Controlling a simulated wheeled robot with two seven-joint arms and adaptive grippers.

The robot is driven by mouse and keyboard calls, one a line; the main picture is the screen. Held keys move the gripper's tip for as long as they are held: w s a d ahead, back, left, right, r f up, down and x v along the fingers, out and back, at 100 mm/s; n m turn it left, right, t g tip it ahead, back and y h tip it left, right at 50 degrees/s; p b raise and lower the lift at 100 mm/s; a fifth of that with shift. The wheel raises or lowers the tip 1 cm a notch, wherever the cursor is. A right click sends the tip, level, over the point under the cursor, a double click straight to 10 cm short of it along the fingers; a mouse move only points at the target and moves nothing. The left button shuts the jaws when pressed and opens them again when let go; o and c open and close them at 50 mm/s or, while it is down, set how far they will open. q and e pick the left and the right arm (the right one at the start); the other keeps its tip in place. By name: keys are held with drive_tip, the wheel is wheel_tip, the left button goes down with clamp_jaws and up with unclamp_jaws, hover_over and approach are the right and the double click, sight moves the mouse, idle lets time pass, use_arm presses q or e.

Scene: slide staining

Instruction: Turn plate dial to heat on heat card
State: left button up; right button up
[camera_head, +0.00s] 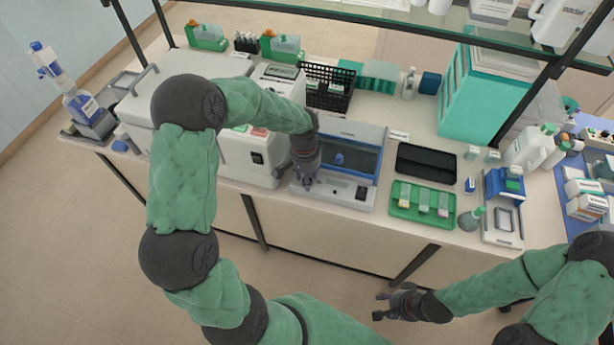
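A white and blue instrument (352,137) stands at the middle of the bench, with a blue-framed clear front and a low pale base. A small dark display (361,193) shows on its base. My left gripper (308,182) points down over the left end of this base and hides part of it. I cannot tell whether its fingers are open or touch the base. No dial or heat card can be told for certain; a small white label (399,135) lies right of the instrument. My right gripper (379,306) is open and empty in front of the bench, over the floor.
A white machine (247,152) stands left of the instrument. To the right are a black tablet (426,162), a green slide tray (405,213) and a blue and white device (502,220). A black wire rack (342,72) stands behind. A glass shelf hangs above the bench's back.

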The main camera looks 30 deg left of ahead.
use_arm(q)
drive_tip(key=shift+r, duration=0.1)
wheel_tip(320, 180, up, 12)
drive_tip(key=shift+a, duration=0.3)
idle(0.4)
idle(0.5)
